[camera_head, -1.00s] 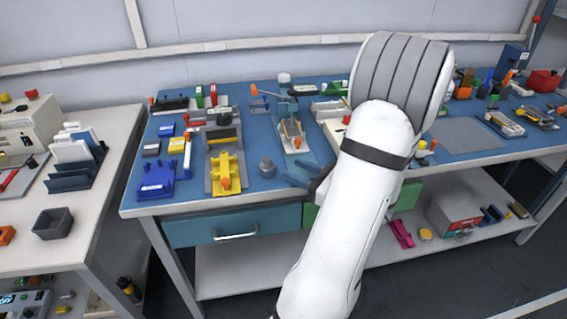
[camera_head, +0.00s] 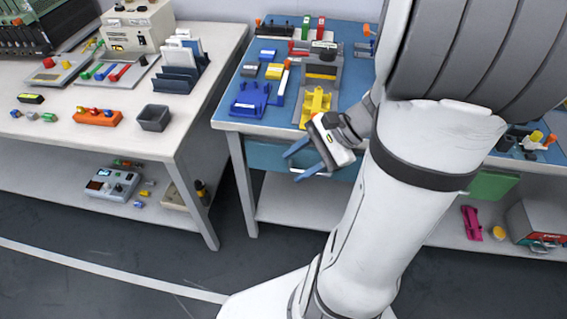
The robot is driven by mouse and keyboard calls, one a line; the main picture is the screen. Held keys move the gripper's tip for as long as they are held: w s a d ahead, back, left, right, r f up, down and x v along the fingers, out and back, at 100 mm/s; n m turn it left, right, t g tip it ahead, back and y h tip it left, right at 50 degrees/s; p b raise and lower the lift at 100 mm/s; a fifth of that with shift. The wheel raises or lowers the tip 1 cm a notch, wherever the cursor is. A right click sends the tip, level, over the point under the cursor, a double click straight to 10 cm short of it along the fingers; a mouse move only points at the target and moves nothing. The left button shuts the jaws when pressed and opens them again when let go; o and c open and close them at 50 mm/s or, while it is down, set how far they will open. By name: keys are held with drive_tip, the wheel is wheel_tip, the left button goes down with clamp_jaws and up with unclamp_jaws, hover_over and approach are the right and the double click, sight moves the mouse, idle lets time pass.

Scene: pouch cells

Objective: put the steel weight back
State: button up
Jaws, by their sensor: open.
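My gripper (camera_head: 293,165) is open and empty, with its two blue-grey fingers pointing left. It appears in front of the blue drawer (camera_head: 266,156), by the front edge of the blue-topped bench (camera_head: 233,112). I cannot see the steel weight now. A grey cylinder that looks like it stood right of the yellow fixture (camera_head: 316,104) a second ago. My arm and gripper now cover that part of the bench.
A blue tray (camera_head: 249,100) lies on the bench's left part. On the white table (camera_head: 60,126) to the left are a dark open bin (camera_head: 154,118), an orange block (camera_head: 97,117) and a blue rack (camera_head: 177,77). A floor gap separates table and bench.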

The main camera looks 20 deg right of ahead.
drive_tip(key=s+a+r+n+h, duration=0.2)
drive_tip(key=a+n+h, duration=0.3)
drive_tip(key=n+h, duration=0.4)
drive_tip(key=r+n, duration=0.1)
drive_tip(key=n, duration=0.5)
drive_tip(key=shift+r, duration=0.2)
drive_tip(key=shift+s, duration=0.1)
